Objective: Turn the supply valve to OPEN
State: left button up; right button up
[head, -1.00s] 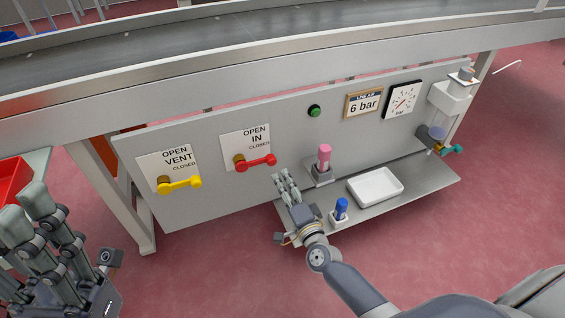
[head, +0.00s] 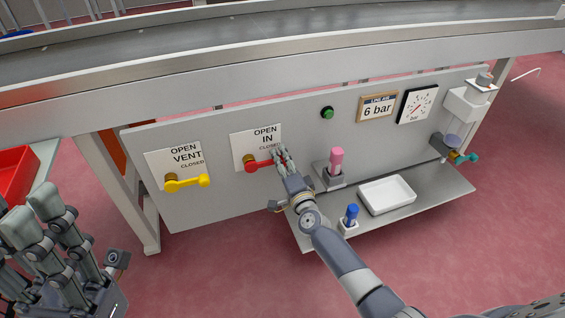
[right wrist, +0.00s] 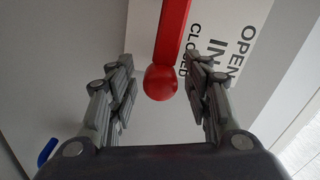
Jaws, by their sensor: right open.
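The supply valve is the one labelled IN, with a red handle (head: 262,166) on the grey panel. The handle points right, towards the word CLOSED on its label (head: 256,137). My right gripper (head: 281,155) is open at the handle's right end. In the right wrist view the red handle's rounded end (right wrist: 161,82) lies between the open fingers (right wrist: 160,85), with a gap on each side. Whether the fingers touch it cannot be told from the head view. My left gripper (head: 45,225) shows at the lower left, away from the panel, its fingers pointing up.
A yellow VENT handle (head: 187,182) sits left of the red one. A pink-topped part (head: 336,160), a blue-topped part (head: 351,214) and a white tray (head: 387,194) stand on the shelf below right. A gauge (head: 417,104) and a green button (head: 327,112) are higher up.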

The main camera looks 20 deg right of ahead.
grip_shut()
jog(key=shift+r, duration=0.1)
